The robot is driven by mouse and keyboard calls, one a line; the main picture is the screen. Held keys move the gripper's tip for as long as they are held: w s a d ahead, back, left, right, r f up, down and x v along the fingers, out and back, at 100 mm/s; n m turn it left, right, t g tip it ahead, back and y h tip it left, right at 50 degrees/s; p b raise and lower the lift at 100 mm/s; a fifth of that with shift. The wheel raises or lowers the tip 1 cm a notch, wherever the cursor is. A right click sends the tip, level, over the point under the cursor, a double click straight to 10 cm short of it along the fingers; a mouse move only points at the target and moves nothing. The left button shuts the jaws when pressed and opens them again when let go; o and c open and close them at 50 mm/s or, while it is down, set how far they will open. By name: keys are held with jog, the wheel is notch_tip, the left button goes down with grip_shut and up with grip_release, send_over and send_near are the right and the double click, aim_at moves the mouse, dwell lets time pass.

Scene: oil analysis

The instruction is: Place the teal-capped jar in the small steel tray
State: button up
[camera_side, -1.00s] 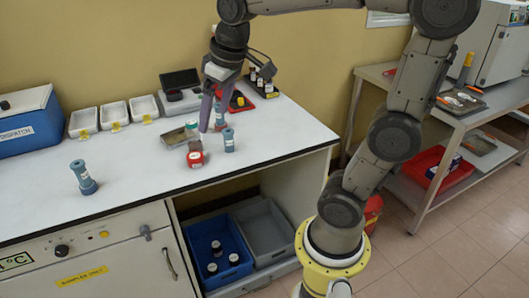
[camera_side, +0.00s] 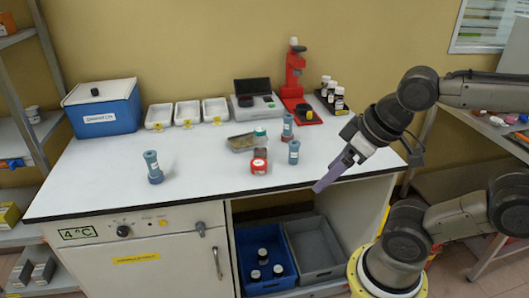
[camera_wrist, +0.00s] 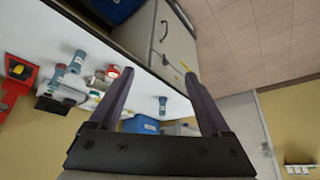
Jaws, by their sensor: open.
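In the side view the teal-capped jar (camera_side: 260,138) stands upright at the right end of the small steel tray (camera_side: 240,144); it looks to be inside, but the rim contact is too small to tell. A red jar (camera_side: 259,162) stands on the bench just in front of it. My gripper (camera_side: 322,186) is away from the jar, to the lower right, near the bench's front edge. In the wrist view my gripper (camera_wrist: 160,80) is open, with nothing between its fingers. The teal-capped jar is not clear there, and the left finger covers part of that area.
White trays (camera_side: 187,112), a blue box (camera_side: 103,106) and a red stand (camera_side: 295,75) line the back. The bench's front middle is clear.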

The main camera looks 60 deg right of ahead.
aim_at(260, 133)
jog(key=w+a+r+m+t+y, duration=0.1)
jog(key=w+a+r+m+t, duration=0.1)
jog(key=w+r+t, duration=0.75)
jog(key=w+d+r+m+t+h, duration=0.1)
jog(key=w+d+r+m+h, duration=0.15)
jog(key=w, duration=0.45)
jog(key=w+d+r+m+h, duration=0.2)
jog(key=w+d+m, duration=0.1)
jog(key=w, duration=0.3)
jog(key=w+d+f+m+g+h, duration=0.35)
jog(key=d+f+m+h, duration=0.25)
jog(key=d+f+h, duration=0.25)
notch_tip(260, 133, down, 17)
jog(key=s+n+g+h, duration=0.2)
jog(key=g+h, duration=0.1)
jog(key=x, duration=0.7)
jog(key=shift+w+d+r, duration=0.1)
jog(key=shift+w+d, duration=0.2)
jog(key=shift+x, duration=2.65)
jog(key=shift+w+a, duration=0.1)
grip_shut()
